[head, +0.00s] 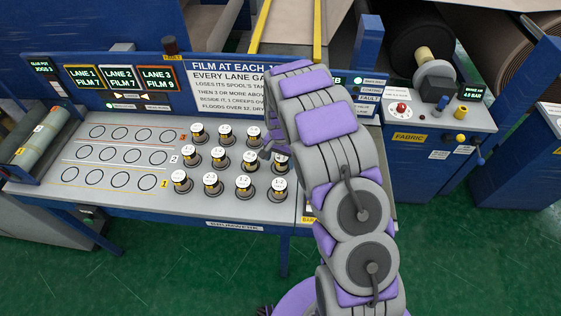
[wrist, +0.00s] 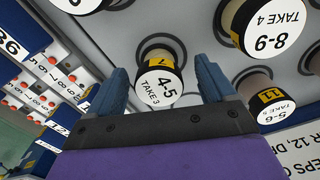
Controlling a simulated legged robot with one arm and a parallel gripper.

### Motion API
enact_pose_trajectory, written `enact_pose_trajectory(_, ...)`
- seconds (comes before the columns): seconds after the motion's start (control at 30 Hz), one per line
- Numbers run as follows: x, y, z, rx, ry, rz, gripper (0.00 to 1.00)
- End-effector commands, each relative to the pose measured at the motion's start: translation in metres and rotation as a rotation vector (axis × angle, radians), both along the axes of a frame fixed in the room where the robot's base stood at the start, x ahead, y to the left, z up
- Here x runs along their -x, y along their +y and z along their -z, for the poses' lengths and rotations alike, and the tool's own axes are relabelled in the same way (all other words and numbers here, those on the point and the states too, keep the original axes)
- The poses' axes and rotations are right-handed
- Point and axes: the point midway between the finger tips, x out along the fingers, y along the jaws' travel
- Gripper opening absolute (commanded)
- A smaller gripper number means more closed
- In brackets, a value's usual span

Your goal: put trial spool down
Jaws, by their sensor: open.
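Several white-topped spools with yellow-and-black bands stand in rows on the grey bench, one at the near left of the group (head: 181,180). In the wrist view a spool marked "4-5 TAKE 3" (wrist: 160,88) stands at a dark ring, between the two blue fingers of my gripper (wrist: 161,75). The fingers are apart, with a gap visible on each side of it. Neighbouring spools marked "8-9 TAKE 4" (wrist: 262,32) and "5-6" (wrist: 268,105) stand to its right. In the head view my gripper (head: 268,148) is at the right of the spool group, partly hidden by my arm. I cannot tell which spool is the trial one.
Rows of empty drawn rings (head: 121,180) fill the bench's left half. A blue panel with lane displays (head: 118,78) and a text sign (head: 228,80) rises behind. A control console with a red button (head: 401,108) stands right. A wrapped roll (head: 43,138) lies far left.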

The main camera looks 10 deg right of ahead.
Motion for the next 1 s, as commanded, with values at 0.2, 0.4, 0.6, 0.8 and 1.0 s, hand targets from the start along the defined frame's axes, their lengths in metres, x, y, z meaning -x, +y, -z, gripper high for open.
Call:
enact_pose_trajectory(0.2, -0.001, 0.000, -0.046, 0.000, -0.005, 0.000, 0.83)
enact_pose_trajectory(0.4, -0.002, -0.002, -0.082, -0.001, -0.005, 0.000, 0.83)
enact_pose_trajectory(0.6, -0.001, -0.001, -0.092, -0.001, 0.002, -0.001, 0.83)
enact_pose_trajectory(0.8, 0.017, -0.004, -0.114, 0.007, 0.005, -0.025, 0.83)
enact_pose_trajectory(1.0, 0.069, -0.011, -0.166, 0.017, 0.022, -0.098, 0.83)
